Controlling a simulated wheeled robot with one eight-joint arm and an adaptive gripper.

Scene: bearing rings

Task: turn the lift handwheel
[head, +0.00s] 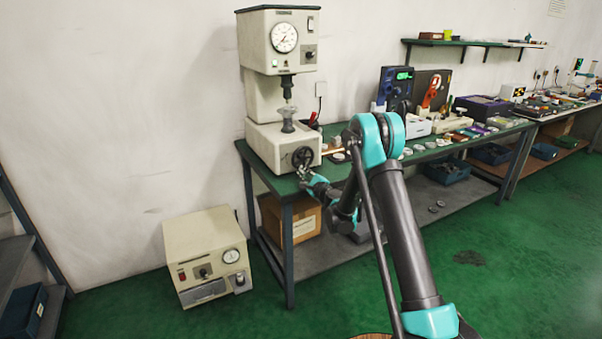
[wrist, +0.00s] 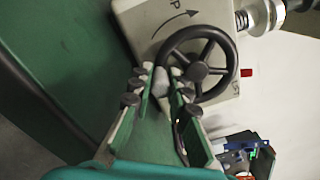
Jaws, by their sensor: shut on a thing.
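The lift handwheel (head: 302,157) is a black spoked wheel on the lower front of a cream press (head: 270,148) at the left end of the green bench. In the wrist view the handwheel (wrist: 197,65) is large, with its rim, spokes and hub showing. My gripper (head: 304,176) reaches it from the front right. In the wrist view my gripper's fingers (wrist: 167,82) are shut on a grey knob at the wheel's lower left rim. The fingers hide part of the knob and rim.
A curved arrow with a "P" (wrist: 178,17) is printed on the press beside the wheel. A cream box with a gauge (head: 208,257) stands on the floor at left. The green bench (head: 350,170) holds small parts and instruments to the right.

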